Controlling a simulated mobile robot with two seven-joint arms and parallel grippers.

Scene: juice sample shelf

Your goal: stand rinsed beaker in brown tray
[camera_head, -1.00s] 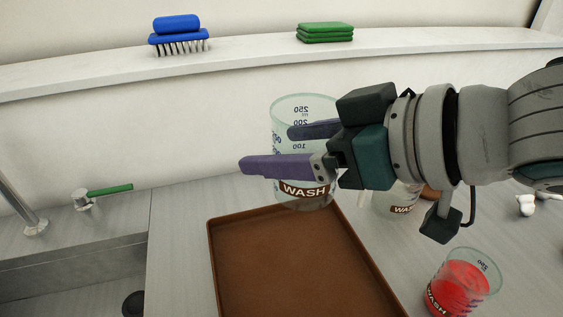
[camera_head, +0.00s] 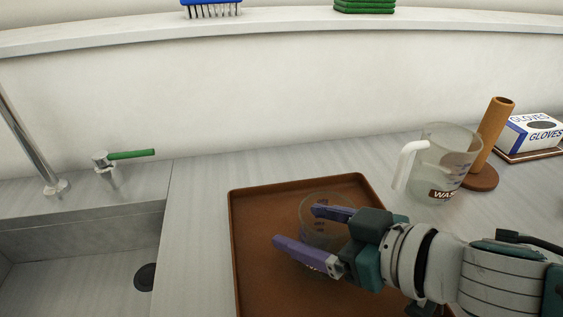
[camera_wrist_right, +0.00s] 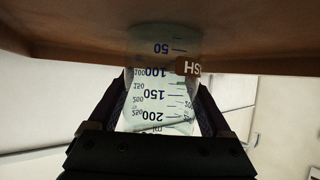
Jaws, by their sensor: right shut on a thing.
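The clear beaker (camera_head: 318,232) with dark volume marks is upright inside the brown tray's outline in the head view. The brown tray (camera_head: 262,215) lies flat on the counter to the right of the sink. My right gripper (camera_head: 294,226) is shut on the beaker, one purple finger on each side. In the right wrist view the beaker (camera_wrist_right: 155,97) sits between the fingers, its base end against the brown tray (camera_wrist_right: 75,32). I cannot tell whether the base touches the tray floor. The beaker looks empty. My left gripper is out of view.
A clear WASH jug (camera_head: 445,160) with a white handle stands right of the tray, beside a brown upright cylinder (camera_head: 495,130) on a round base. A glove box (camera_head: 532,135) is at far right. The sink (camera_head: 85,260) and green-handled tap (camera_head: 130,154) are left.

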